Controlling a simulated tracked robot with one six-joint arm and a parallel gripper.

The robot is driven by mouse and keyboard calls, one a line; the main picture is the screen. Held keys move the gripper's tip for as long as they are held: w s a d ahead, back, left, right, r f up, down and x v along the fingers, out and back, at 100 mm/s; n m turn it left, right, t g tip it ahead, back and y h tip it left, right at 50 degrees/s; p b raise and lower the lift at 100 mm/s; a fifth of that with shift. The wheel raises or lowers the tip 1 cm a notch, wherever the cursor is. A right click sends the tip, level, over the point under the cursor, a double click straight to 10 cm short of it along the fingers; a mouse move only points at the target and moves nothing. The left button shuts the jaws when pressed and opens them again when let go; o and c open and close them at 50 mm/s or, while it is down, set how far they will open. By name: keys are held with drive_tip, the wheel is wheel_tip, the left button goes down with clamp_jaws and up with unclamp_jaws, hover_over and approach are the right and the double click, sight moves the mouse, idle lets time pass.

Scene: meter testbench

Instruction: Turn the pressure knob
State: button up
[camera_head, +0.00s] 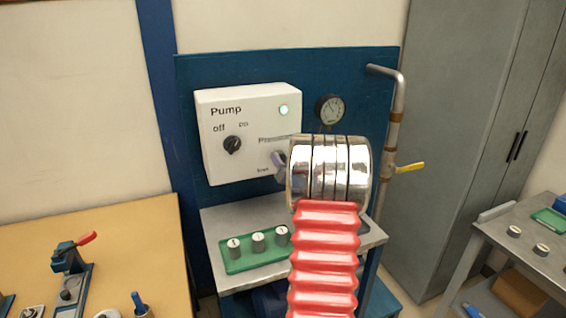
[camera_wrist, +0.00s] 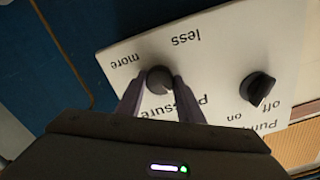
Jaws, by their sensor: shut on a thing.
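The pressure knob (camera_wrist: 159,77) is a dark round knob on the white pump box (camera_head: 215,105), below the word "Pressure". In the wrist view the box appears upside down, with "less" and "more" beside the knob. My gripper (camera_wrist: 158,84) has one finger on each side of the knob and is shut on it. In the head view my gripper (camera_head: 279,166) reaches the lower right of the box, and my arm hides part of the label. Which way the knob points cannot be told.
A gauge (camera_head: 330,109) and a pipe with a yellow-handled valve (camera_head: 410,167) stand to the right. A green tray (camera_head: 238,265) of small meters lies below.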

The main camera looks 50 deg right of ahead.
drive_tip(key=m, duration=0.4)
drive_tip(key=shift+s+d+m, duration=0.15)
drive_tip(key=shift+s+m, duration=0.05)
drive_tip(key=shift+m, duration=0.2)
drive_tip(key=m, duration=0.3)
drive_tip(key=shift+d+m, duration=0.1)
drive_tip(key=shift+m, duration=0.3)
drive_tip(key=m, duration=0.3)
drive_tip(key=shift+m, duration=0.3)
drive_tip(key=shift+f+m, duration=0.1)
drive_tip(key=shift+m, duration=1.4)
drive_tip(key=shift+f, duration=0.1)
drive_tip(key=o, duration=0.8)
drive_tip(key=shift+s, duration=0.1)
drive_tip(key=shift+c, duration=0.2)
drive_tip(key=o, duration=0.3)
drive_tip(key=shift+a, duration=0.2)
drive_tip(key=v, duration=1.3)
drive_tip(key=shift+s+a, duration=0.15)
drive_tip(key=shift+s, duration=0.05)
